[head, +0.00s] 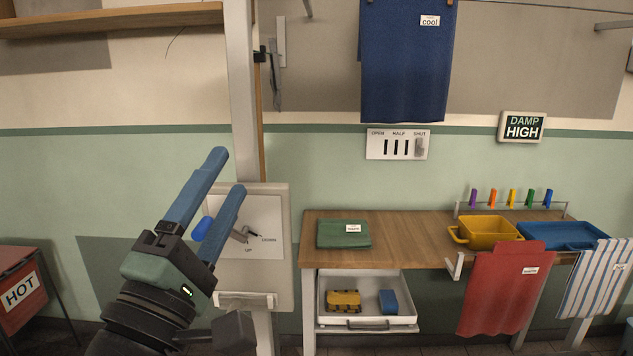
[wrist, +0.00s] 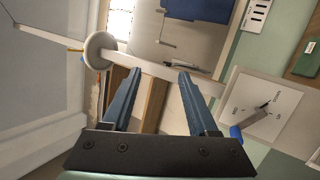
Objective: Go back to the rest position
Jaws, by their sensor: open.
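My gripper (head: 228,172) is raised at the left of the head view, its two blue fingers pointing up and to the right. The fingers are apart with nothing between them, as the wrist view (wrist: 158,74) also shows. Behind them is a pale wall panel (head: 277,215) with a lever. The lever's blue handle (head: 202,229) shows between the fingers in the head view. In the wrist view the handle (wrist: 236,132) is just right of the right finger, outside the gap. Part of the panel is hidden by my gripper.
A wooden bench (head: 400,255) at right holds a folded green cloth (head: 340,234), a yellow tub (head: 490,232) and a blue tray (head: 565,233). A white drawer (head: 368,323) below is open. A pale post (head: 241,90) stands close to my gripper. A red HOT box (head: 22,290) is far left.

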